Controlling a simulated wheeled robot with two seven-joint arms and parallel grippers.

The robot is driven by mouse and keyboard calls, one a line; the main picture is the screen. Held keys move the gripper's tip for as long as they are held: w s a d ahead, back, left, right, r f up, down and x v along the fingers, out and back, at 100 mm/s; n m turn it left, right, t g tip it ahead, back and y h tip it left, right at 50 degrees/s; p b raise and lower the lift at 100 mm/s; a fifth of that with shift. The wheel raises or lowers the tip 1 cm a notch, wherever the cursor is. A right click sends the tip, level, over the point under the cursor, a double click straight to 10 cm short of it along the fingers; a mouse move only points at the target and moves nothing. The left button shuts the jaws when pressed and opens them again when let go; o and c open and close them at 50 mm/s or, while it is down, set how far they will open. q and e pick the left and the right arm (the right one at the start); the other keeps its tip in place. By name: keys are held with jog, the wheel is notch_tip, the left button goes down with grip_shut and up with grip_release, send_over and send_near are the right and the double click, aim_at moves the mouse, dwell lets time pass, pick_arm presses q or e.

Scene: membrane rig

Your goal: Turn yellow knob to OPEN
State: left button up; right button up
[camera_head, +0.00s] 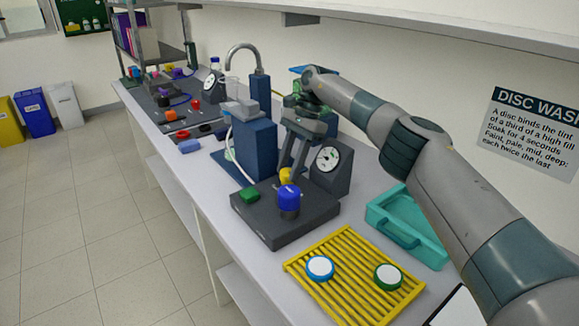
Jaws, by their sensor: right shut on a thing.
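The yellow knob (286,175) sits on the dark grey base block (270,222) of the rig, behind the blue-capped cylinder (289,198). My right gripper (290,165) reaches down over it from behind, with its fingers closed around the knob. The fingers hide part of the knob, and no OPEN mark can be read from here. A round white dial gauge (327,158) stands just right of the gripper. My left gripper is not in view.
A tall blue block (254,150) stands behind. In front is a yellow slatted rack (350,262) with two white discs, and a teal tray (408,225) stands right. The bench's left edge borders open floor.

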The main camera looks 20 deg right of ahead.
jog(key=o, duration=1.1)
jog(key=shift+c, duration=0.2)
jog(key=shift+r, duration=0.1)
